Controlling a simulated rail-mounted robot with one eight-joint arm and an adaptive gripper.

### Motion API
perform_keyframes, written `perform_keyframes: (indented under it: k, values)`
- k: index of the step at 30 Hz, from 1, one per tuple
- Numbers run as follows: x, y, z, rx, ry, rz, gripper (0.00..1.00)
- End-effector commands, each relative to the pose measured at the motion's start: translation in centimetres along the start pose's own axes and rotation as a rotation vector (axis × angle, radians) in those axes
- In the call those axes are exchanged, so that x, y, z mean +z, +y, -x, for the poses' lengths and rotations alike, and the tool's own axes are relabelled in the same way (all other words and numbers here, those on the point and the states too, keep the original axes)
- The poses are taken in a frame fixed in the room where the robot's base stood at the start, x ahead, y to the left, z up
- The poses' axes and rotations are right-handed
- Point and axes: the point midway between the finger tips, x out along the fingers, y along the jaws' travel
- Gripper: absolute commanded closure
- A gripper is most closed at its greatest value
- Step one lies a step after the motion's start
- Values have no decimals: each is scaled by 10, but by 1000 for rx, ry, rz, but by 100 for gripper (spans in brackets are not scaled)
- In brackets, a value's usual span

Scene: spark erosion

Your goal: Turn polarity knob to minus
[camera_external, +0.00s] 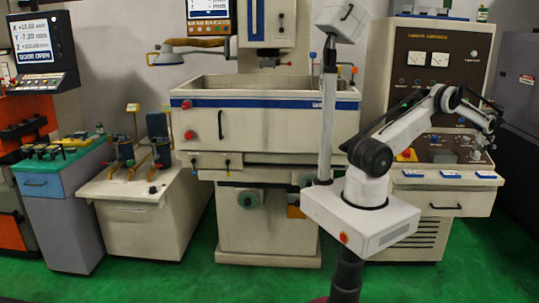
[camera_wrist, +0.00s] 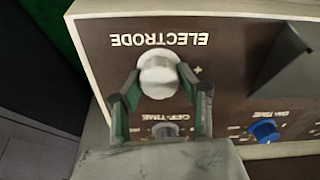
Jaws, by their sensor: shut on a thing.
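A pale, rounded knob (camera_wrist: 158,72) sits on the dark brown panel by the ELECTRODE lettering, which appears upside down. A plus mark shows to its right; a minus mark is not visible to me. My gripper (camera_wrist: 159,84) is shut on this knob, with one green-lined finger on each side. I cannot make out which way the knob points. In the external view my gripper (camera_external: 488,122) is over the right part of the control panel (camera_external: 440,150), and the knob is hidden or too small to tell.
A grey OFF-TIME knob (camera_wrist: 165,130) is between the fingers' lower parts. A blue ON-TIME knob (camera_wrist: 264,131) lies to the right. A dark angular part (camera_wrist: 282,58) rises from the panel at right. The tall generator cabinet (camera_external: 440,55) stands behind the control panel.

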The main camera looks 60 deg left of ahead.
Motion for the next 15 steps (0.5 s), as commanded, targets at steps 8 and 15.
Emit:
perform_keyframes:
  k: [8,15]
  values:
    - [1,0,-2,4,0,-70,92]
    - [2,0,-4,12,0,-240,92]
